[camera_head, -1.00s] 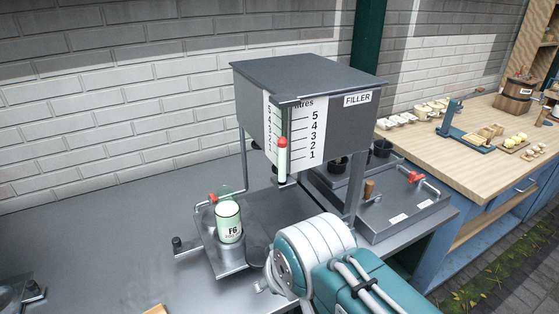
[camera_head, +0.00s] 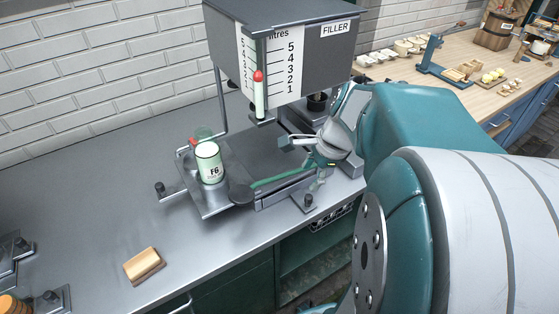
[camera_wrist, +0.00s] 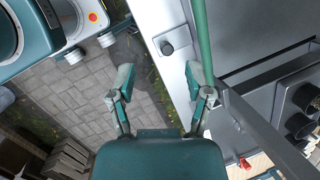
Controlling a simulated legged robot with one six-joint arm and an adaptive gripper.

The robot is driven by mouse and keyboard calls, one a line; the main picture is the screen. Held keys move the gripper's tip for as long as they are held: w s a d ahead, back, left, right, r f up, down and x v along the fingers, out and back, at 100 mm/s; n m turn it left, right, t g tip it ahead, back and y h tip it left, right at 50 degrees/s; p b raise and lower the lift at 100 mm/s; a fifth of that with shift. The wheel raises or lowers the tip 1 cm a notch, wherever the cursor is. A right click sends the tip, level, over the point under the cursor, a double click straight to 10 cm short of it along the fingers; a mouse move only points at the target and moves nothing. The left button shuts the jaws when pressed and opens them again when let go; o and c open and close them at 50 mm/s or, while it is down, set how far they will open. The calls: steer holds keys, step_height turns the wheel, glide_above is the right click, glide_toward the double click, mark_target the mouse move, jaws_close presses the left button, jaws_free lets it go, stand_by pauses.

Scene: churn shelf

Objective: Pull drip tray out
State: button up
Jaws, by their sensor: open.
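The drip tray (camera_head: 285,196) is a low grey tray under the filler, with a green bar (camera_head: 282,179) along its front. The green bar also shows in the wrist view (camera_wrist: 202,38), running down towards my right finger. My gripper (camera_head: 304,152) is open and empty near the right end of the bar. In the wrist view my gripper (camera_wrist: 160,88) has both fingers spread, with paving between them. The bar lies beside the right fingertip, outside the gap; I cannot tell whether they touch. My arm hides the tray's right side.
The filler (camera_head: 285,50) stands above the tray. A green-and-white F6 can (camera_head: 209,162) stands on a plate at the left. A wooden block (camera_head: 144,266) lies on the metal bench (camera_head: 90,205).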

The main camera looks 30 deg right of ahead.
mark_target(309, 197)
steer(key=d+f+m+y, duration=0.1)
steer(key=d+f+m, duration=0.2)
steer(key=d+m, duration=0.25)
steer(key=x, duration=1)
steer(key=shift+w+a, duration=0.1)
jaws_close()
